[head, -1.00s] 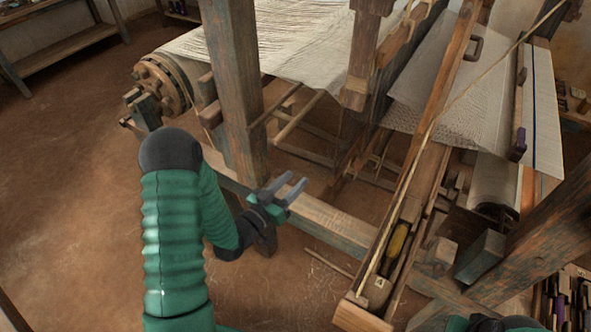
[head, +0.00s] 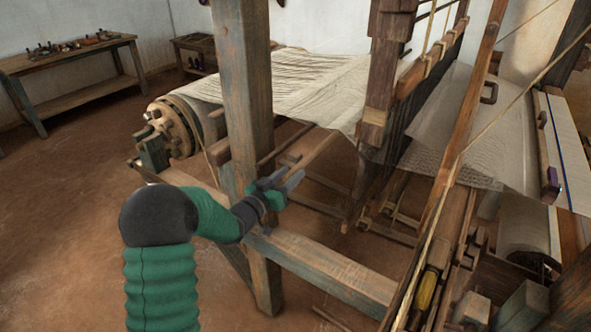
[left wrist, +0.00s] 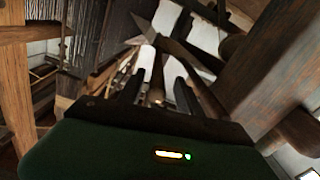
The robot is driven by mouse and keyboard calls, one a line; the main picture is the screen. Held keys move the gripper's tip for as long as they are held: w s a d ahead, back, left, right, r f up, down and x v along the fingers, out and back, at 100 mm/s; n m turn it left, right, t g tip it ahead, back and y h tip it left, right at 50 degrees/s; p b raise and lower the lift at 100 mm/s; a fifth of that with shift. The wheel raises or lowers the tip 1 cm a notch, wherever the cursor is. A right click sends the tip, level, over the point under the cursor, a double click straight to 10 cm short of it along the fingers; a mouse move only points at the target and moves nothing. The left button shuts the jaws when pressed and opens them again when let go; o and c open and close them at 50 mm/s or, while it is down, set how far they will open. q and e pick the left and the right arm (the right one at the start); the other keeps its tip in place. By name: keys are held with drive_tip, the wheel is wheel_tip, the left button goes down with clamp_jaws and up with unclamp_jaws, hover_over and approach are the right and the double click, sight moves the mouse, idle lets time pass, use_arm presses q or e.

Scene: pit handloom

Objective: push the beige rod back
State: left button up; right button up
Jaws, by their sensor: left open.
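The beige rod (head: 318,150) is a pale wooden bar under the white warp sheet, behind the loom's front-left post. It slants from the upper right down toward my left gripper (head: 297,168). My left gripper is open, with its fingers pointing at the rod's near end. In the left wrist view a rod (left wrist: 157,82) runs away from me between the two spread fingers (left wrist: 156,92). I cannot tell whether they touch it. The near end is partly hidden by the fingers. My right gripper is not in view.
The thick loom post (head: 247,110) stands close left of my gripper. A horizontal beam (head: 325,268) runs below it. A toothed warp-beam wheel (head: 172,128) is at the left. A yellow shuttle (head: 427,290) lies in the slanted wooden track. The floor at left is open.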

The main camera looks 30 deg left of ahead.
sight(296, 170)
use_arm(q)
drive_tip(key=w, duration=0.3)
drive_tip(key=shift+w+d, duration=0.1)
drive_tip(key=shift+d, duration=0.1)
drive_tip(key=shift+c, duration=0.2)
clamp_jaws()
